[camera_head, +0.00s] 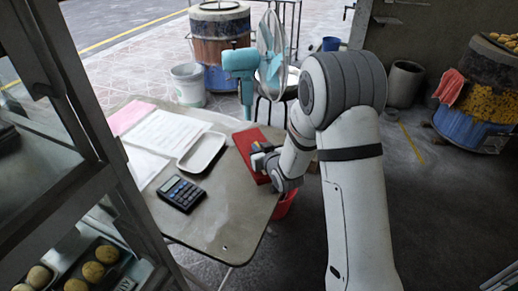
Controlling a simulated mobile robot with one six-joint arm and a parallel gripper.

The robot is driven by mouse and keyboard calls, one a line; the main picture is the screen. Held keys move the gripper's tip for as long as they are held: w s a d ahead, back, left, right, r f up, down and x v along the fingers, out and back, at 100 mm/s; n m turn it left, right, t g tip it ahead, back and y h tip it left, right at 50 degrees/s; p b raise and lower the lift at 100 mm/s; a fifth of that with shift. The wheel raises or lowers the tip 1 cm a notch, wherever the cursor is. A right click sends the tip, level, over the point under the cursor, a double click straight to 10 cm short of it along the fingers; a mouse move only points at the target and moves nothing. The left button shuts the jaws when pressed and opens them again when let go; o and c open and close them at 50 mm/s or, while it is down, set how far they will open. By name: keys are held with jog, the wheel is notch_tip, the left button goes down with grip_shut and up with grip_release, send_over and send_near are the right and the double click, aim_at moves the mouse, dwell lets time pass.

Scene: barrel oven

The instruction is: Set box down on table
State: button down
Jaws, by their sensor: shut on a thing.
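My gripper (266,160) is at the right edge of the grey table (222,222), seen partly from behind my wrist. It is shut on a small box (259,152) with yellow and dark parts, largely hidden by the fingers. The box is at or just above a flat red object (243,140) on the table's right side. I cannot tell whether the box touches it.
The table also holds a white tray (188,164), a black calculator (181,193), white papers (166,133) and a pink sheet (129,117). Bare tabletop lies in front. A teal fan (244,66) stands behind. A red bucket (284,205) is below the right edge.

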jog(key=shift+f, duration=0.1)
jog(key=shift+f, duration=0.15)
jog(key=c, duration=1.5)
grip_release()
jog(key=shift+r, duration=0.25)
jog(key=s+d+r+m+g+h, duration=0.1)
jog(key=s+d+r+g+h, duration=0.15)
jog(key=s+d, duration=0.5)
jog(key=s+d+r+m+g+h, duration=0.2)
jog(key=s+d+r+h, duration=0.15)
jog(key=s+d, duration=0.45)
jog(key=s+d+r+m+g, duration=0.1)
jog(key=s+r+g, duration=0.2)
jog(key=s, duration=0.6)
jog(key=s+d+r+g, duration=0.1)
jog(key=s+r+g, duration=0.2)
jog(key=s, duration=0.6)
jog(key=shift+d+m+g, duration=0.15)
jog(key=shift+m+g, duration=0.25)
jog(key=shift+g, duration=0.05)
